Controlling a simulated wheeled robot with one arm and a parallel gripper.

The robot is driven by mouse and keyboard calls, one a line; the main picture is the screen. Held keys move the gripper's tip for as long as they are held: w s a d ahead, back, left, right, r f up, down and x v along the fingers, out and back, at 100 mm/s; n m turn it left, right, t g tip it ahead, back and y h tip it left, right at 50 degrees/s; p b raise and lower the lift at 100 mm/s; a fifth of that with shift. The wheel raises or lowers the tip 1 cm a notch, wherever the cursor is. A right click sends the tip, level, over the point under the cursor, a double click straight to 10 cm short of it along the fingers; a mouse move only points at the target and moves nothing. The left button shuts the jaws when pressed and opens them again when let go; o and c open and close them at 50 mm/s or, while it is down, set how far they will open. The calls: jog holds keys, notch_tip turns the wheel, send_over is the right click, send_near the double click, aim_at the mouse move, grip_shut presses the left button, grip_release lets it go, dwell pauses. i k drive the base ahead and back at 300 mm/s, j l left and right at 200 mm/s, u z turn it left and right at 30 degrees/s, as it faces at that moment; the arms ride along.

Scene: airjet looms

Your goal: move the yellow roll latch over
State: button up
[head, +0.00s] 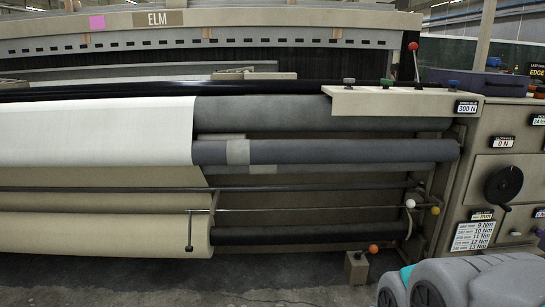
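The yellow roll latch shows as a small yellow knob (435,210) at the right end of the loom's lower rolls, in the head view. It sits just right of and slightly below a white knob (410,203), close to the side frame. The latch's lever behind the knob is too small to make out clearly. My gripper is not in view, so I cannot see whether it is open or shut.
The cream cloth roll (105,234) lies low on the left. An orange knob (374,249) tops a small floor box (356,268). A black handwheel (504,184) sits on the right cabinet. The grey floor (270,283) before the loom looks mostly clear.

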aim_at(435, 210)
jog(key=i+l, duration=0.2)
jog(key=l, duration=0.2)
jog(key=i+l, duration=0.15)
jog(key=l, duration=0.25)
jog(key=i+l, duration=0.2)
jog(key=l, duration=0.15)
jog(key=i+l, duration=0.2)
jog(key=l, duration=0.2)
